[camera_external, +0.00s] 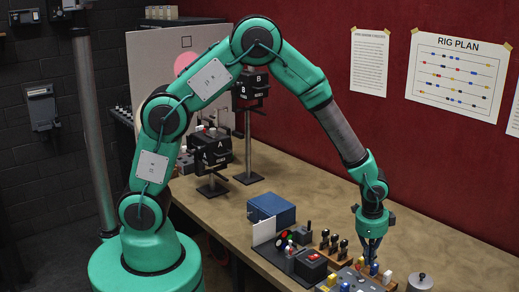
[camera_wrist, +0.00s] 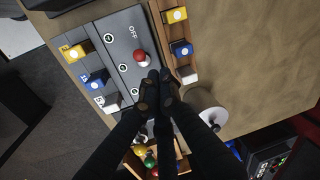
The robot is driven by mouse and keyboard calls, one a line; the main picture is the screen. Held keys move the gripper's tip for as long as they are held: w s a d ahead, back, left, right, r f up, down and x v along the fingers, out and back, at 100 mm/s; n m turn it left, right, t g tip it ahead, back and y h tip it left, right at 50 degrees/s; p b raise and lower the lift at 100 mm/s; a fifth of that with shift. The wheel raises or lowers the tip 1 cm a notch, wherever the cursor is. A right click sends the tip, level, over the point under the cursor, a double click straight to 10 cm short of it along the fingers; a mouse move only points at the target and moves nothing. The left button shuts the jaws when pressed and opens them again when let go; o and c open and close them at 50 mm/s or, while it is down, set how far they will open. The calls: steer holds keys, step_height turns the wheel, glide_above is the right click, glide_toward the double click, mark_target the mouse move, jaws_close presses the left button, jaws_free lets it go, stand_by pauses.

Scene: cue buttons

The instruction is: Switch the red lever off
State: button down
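The red lever (camera_wrist: 140,56) has a red ball tip on a short pale shaft. It stands on a grey panel (camera_wrist: 122,46), close to the printed OFF label (camera_wrist: 132,33) in the wrist view. My gripper (camera_wrist: 159,75) points down with its dark fingertips together, just beside the lever at its lower right. Nothing shows between the fingers. I cannot tell whether they touch the lever. In the external view my gripper (camera_external: 371,259) is low over the panel (camera_external: 359,282) at the table's front, and it hides the lever there.
Yellow, blue and white blocks line both sides of the panel, such as a yellow block (camera_wrist: 174,15) and a blue block (camera_wrist: 95,80). A round grey object (camera_external: 420,282) stands to the right. A blue box (camera_external: 271,210) sits farther back.

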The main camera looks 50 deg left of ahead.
steer(key=shift+d+r, duration=0.1)
steer(key=shift+r, duration=0.1)
stand_by(0.4)
steer(key=a+r, duration=0.4)
steer(key=r, duration=0.4)
steer(key=shift+w+a+p, duration=0.15)
steer(key=shift+a+p, duration=0.15)
steer(key=shift+p, duration=0.15)
steer(key=shift+r, duration=0.1)
steer(key=shift+r, duration=0.1)
stand_by(0.6)
